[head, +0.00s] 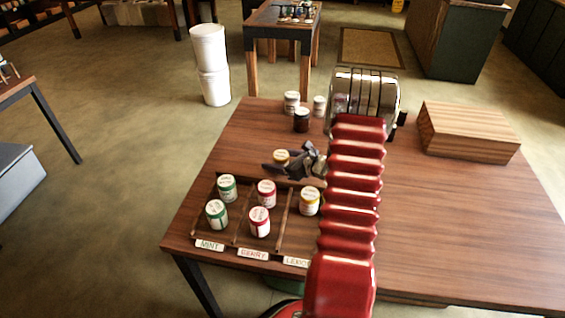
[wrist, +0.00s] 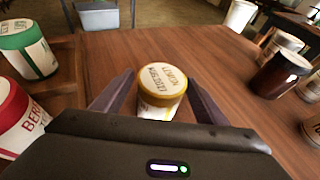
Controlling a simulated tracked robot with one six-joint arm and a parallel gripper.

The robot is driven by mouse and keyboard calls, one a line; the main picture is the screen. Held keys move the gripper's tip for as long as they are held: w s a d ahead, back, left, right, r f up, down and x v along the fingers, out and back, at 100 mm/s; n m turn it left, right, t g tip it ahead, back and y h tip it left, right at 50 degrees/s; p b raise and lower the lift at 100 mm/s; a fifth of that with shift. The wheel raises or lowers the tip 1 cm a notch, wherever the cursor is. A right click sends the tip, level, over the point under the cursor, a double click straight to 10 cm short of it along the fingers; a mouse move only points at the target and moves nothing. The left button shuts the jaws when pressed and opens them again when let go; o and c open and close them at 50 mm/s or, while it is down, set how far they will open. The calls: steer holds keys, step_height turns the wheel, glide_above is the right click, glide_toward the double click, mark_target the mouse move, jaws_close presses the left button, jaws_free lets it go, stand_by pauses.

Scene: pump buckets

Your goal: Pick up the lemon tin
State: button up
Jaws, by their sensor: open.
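The lemon tin (wrist: 161,90) has a yellow rim, a pale lid with lettering, and a white body. In the wrist view it stands upright on the wooden table between the two fingers of my gripper (wrist: 160,80), which is open. In the head view this tin (head: 281,157) is partly hidden by my gripper (head: 287,163), just behind the divided tray (head: 234,225). Another yellow-rimmed tin (head: 310,201) stands in the tray's right compartment, which has a label partly hidden by my arm.
Green-lidded tins (head: 216,214) stand in the mint compartment and red-lidded tins (head: 260,222) in the berry one. Two pale tins and a dark jar (head: 302,121) stand at the back. A wooden box (head: 465,131) is at the right. The table's right front is clear.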

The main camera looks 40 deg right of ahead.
steer(key=shift+x, duration=1.2)
steer(key=shift+c, duration=0.7)
steer(key=c, duration=1.1)
steer(key=shift+r, duration=0.1)
step_height(320, 180, up, 10)
